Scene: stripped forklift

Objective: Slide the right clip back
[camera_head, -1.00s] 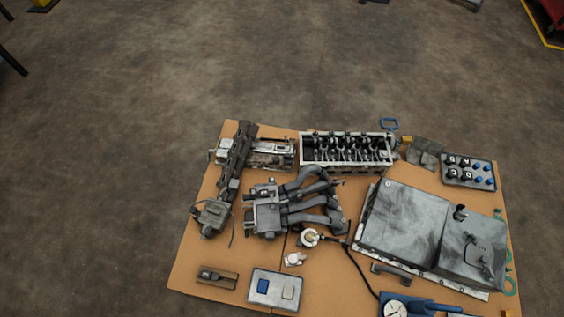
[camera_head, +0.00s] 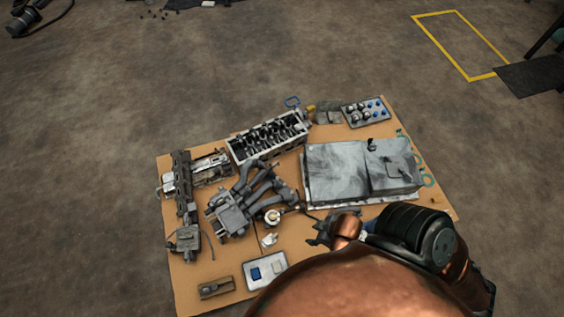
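I cannot make out a clip for certain in this view. Stripped parts lie on a brown cardboard sheet (camera_head: 330,265) on the floor. My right arm, copper and black, comes in from the lower right. My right gripper (camera_head: 322,229) seems to be the small dark shape at its left end, over the sheet below the grey cover. It is too small and dark to tell if its fingers are open or shut, and I see nothing clearly held. The arm hides the sheet's lower right part. My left gripper is not in view.
The sheet holds a grey cover (camera_head: 335,168), an open cylinder head (camera_head: 268,137), a manifold (camera_head: 255,195), a long dark part (camera_head: 183,190), a white tray (camera_head: 264,271) and a tray of small parts (camera_head: 366,113). The floor beyond is largely clear, with a yellow outline (camera_head: 449,13).

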